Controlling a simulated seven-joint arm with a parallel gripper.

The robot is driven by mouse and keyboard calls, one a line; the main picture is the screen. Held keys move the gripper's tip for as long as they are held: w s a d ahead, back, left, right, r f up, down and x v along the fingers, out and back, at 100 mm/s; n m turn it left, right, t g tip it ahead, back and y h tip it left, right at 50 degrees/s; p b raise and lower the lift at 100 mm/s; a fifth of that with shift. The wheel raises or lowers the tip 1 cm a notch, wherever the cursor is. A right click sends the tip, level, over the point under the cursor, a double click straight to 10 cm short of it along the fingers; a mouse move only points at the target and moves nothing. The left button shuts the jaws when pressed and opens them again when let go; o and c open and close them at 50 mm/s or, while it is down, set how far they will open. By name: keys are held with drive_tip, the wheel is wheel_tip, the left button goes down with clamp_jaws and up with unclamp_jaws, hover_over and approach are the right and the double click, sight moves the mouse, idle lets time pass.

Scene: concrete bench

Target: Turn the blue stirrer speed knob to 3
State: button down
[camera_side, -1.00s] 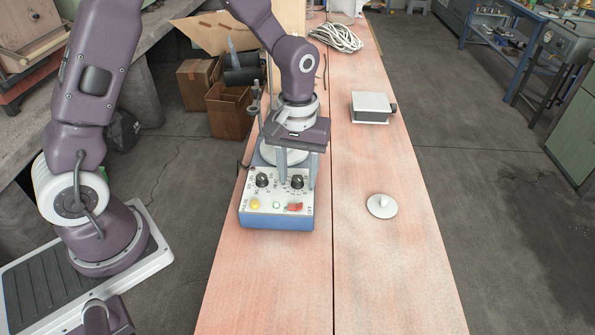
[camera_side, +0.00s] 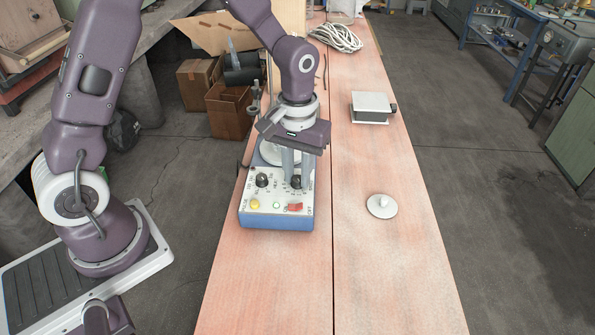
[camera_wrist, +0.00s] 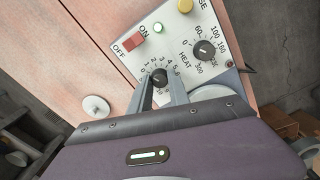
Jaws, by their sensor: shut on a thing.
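The blue-based stirrer (camera_side: 275,219) stands on the bench with its white control panel facing the front. Its speed knob (camera_wrist: 159,75) is black and round, with a number scale starting at 0 around it. My gripper (camera_wrist: 160,87) reaches down over the panel and is shut on this knob, one finger on each side. In the side view my gripper (camera_side: 297,184) partly hides the knob. Where the knob's mark points I cannot tell clearly. The black HEAT knob (camera_wrist: 204,50) sits beside it, apart from my fingers.
The panel also carries a red ON/OFF switch (camera_wrist: 133,42), a green light (camera_wrist: 158,27) and a yellow button (camera_wrist: 185,6). A white round lidlike piece (camera_side: 382,206) and a grey box (camera_side: 371,107) lie to the right. Coiled cable (camera_side: 336,38) lies behind. The front bench is clear.

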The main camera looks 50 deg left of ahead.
sight(297, 178)
drive_tip(key=m, duration=1.2)
drive_tip(key=shift+m, duration=0.3)
idle(0.3)
drive_tip(key=c, duration=1.2)
unclamp_jaws()
drive_tip(key=shift+c, duration=0.2)
wheel_tip(297, 178, up, 7)
drive_tip(key=shift+r, duration=0.1)
